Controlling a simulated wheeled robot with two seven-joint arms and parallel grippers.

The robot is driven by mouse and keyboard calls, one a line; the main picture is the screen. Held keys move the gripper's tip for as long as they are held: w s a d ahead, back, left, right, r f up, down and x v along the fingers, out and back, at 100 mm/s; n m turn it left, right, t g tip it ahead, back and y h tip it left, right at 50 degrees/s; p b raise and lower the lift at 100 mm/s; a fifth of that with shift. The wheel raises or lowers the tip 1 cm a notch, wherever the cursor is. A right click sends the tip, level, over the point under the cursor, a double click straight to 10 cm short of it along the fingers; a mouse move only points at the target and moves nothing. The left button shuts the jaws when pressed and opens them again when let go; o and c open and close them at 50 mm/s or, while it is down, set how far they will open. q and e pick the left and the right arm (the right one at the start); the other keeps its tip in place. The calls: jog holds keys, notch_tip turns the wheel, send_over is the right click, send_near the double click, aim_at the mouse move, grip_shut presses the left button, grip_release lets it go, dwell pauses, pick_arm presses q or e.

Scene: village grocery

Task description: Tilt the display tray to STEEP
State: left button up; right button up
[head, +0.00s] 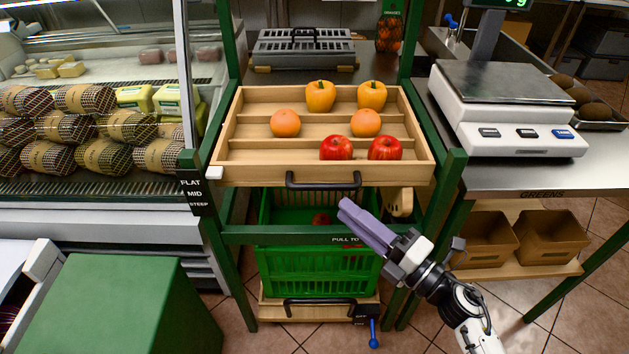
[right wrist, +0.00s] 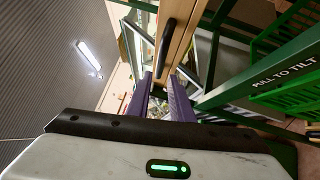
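The wooden display tray (head: 226,158) sits in the green frame, with peppers, oranges and apples in its slatted rows. Its black bar handle (head: 323,182) is on the front edge, and also shows in the right wrist view (right wrist: 166,48). A label with FLAT, MID and STEEP (head: 193,192) is on the left post. A white pointer (head: 214,172) on the tray's left front corner is just above FLAT. My right gripper (head: 352,218) is below and in front of the handle, apart from it. Its purple fingers (right wrist: 160,92) are spread and empty. My left gripper is out of view.
A green crossbar marked PULL TO TILT (head: 290,235) runs below the tray. A green crate (head: 318,272) stands under it, above a lower drawer with another black handle (head: 320,303). A scale (head: 510,105) stands on the right counter. A green box (head: 115,305) is at front left.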

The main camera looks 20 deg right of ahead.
aim_at(315, 186)
jog(key=x, duration=1)
jog(key=shift+a+f+p, duration=0.1)
jog(key=shift+a+p, duration=0.05)
jog(key=shift+p, duration=0.15)
jog(key=shift+c, duration=0.3)
grip_shut()
